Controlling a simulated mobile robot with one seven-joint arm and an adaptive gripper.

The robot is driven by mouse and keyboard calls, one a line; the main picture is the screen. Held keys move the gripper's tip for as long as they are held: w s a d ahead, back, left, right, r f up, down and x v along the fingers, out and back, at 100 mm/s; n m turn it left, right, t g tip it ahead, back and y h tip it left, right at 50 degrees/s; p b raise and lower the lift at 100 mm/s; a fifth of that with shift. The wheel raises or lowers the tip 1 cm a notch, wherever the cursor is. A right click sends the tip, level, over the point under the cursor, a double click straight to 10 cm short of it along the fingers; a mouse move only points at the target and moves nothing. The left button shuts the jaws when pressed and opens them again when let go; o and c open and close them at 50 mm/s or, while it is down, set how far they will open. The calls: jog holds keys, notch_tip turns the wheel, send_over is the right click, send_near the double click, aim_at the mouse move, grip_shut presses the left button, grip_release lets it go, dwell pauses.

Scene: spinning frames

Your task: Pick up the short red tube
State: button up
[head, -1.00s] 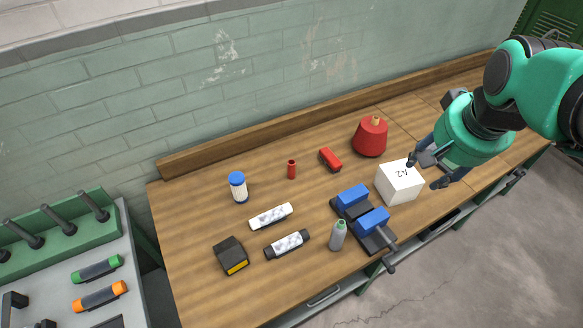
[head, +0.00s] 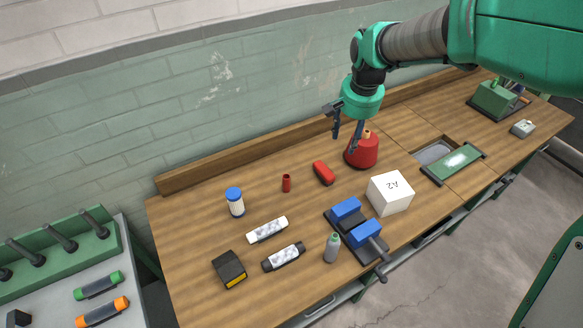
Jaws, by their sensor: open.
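The short red tube (head: 286,183) stands upright on the wooden workbench, between the blue-capped white jar and a red block-like object. It is in full view with nothing touching it. My gripper (head: 345,146) is open and empty. It points down above the back of the bench, to the right of the tube and higher than it, in front of the red cone in the picture.
Near the tube are the white jar (head: 235,202), the red block-like object (head: 323,172) and the red cone (head: 361,150). A blue-jawed vise (head: 355,226), a white A2 box (head: 390,193) and a grey bottle (head: 331,247) stand further forward. A wooden ledge (head: 230,166) runs behind.

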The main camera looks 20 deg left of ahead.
jog(key=w+a+f+g+p, duration=0.1)
jog(key=w+a+f, duration=0.2)
jog(key=a+f, duration=0.2)
jog(key=w+a+f+p, duration=0.2)
jog(key=w+a+f, duration=0.15)
jog(key=a, duration=0.25)
jog(key=g+p, duration=0.1)
jog(key=p, duration=0.1)
send_over(286, 177)
notch_tip(286, 177, down, 12)
jog(key=shift+w+f+m+h, duration=0.2)
jog(key=shift+f+m+h, duration=0.05)
jog(key=shift+m+h, duration=0.15)
jog(key=shift+f, duration=0.15)
jog(key=shift+f, duration=4.15)
jog(key=shift+s+f+p, duration=0.1)
jog(key=shift+f+p, duration=0.45)
jog(key=shift+f, duration=2.05)
jog(key=c, duration=1.1)
